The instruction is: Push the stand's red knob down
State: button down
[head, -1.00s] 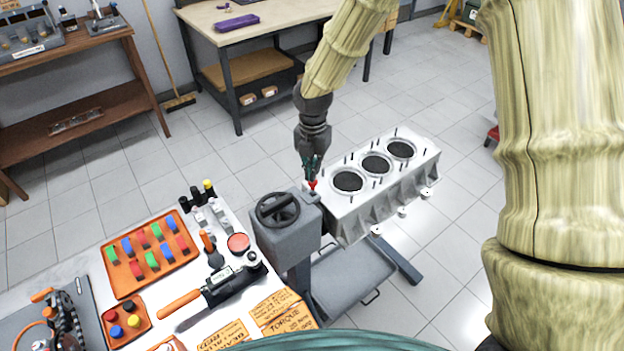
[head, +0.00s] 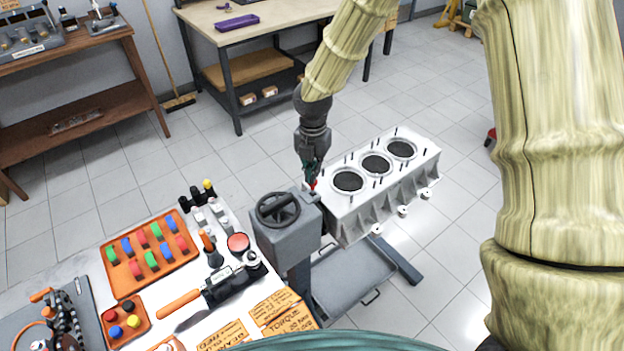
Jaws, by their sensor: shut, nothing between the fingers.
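The stand (head: 288,243) is a grey box with a black handwheel (head: 278,209) on top. The engine block (head: 385,193), pale with three dark bores, is mounted at its right. The red knob (head: 312,185) shows as a small red spot between the stand's head and the block's left end, mostly hidden by my gripper. My gripper (head: 312,178) points down right above the knob, its fingers shut and empty. The tips look to be at or touching the knob; I cannot tell whether there is a small gap.
At the left, a white-topped table (head: 172,243) bears an orange tray (head: 126,279) of coloured parts, a torque wrench (head: 218,290) and labels. A grey tray (head: 347,283) sits low under the block. Workbenches stand behind; the tiled floor right of the block is clear.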

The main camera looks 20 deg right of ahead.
jog(key=shift+f+b, duration=0.3)
jog(key=shift+f, duration=0.65)
dwell(0.3)
jog(key=shift+r, duration=0.1)
dwell(0.3)
jog(key=shift+r+p, duration=3.2)
jog(key=shift+r, duration=0.25)
